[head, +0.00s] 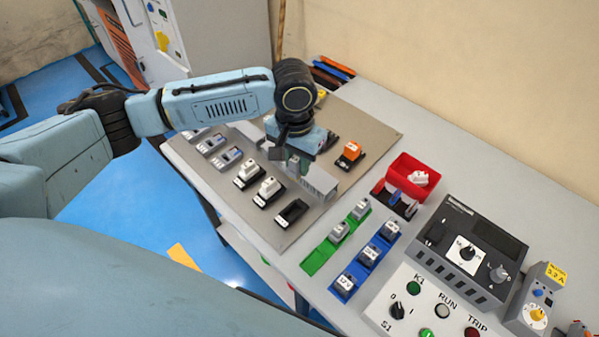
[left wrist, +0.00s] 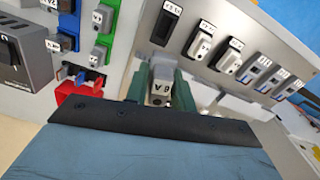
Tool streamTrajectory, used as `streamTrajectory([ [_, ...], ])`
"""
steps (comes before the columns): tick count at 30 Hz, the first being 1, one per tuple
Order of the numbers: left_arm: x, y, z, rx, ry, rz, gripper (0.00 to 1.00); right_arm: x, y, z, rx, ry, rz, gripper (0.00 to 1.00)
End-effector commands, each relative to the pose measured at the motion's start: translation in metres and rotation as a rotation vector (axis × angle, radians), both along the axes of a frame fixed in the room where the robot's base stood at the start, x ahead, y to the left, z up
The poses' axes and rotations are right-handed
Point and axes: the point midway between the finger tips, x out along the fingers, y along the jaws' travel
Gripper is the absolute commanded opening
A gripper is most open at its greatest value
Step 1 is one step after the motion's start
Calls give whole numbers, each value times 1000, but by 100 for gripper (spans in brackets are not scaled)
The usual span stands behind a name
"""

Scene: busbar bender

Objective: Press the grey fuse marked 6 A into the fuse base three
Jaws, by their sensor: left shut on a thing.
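My left gripper (head: 294,162) is shut on the grey fuse marked 6 A (left wrist: 158,90), whose mark shows upside down in the left wrist view between the green fingers (left wrist: 160,78). In the head view the fuse is mostly hidden by the gripper. The gripper is above the mounting plate. An empty black fuse base (head: 292,213) is at the near end of the row; it also shows in the left wrist view (left wrist: 165,24), apart from the fuse. Its label is too small to read surely. Two other bases hold white fuses (head: 270,188) (head: 248,170). My right gripper is out of view.
A grey slotted duct (head: 319,183) runs beside the bases. A green rack (head: 318,257) holds two grey fuses, with its near place empty. A blue rack (head: 345,284), a red bin (head: 405,165) and a control panel (head: 380,317) stand to the right.

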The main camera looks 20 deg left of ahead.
Motion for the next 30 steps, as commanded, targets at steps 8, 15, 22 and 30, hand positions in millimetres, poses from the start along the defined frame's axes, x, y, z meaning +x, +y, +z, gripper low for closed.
streamTrajectory([
  [8,-18,0,-47,16,11,-154,2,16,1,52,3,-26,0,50],
  [15,-22,2,-60,25,9,-188,2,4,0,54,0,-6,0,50],
  [22,-22,2,-60,25,9,-187,2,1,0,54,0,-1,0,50],
  [30,-23,2,-64,25,9,-186,2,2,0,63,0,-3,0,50],
])
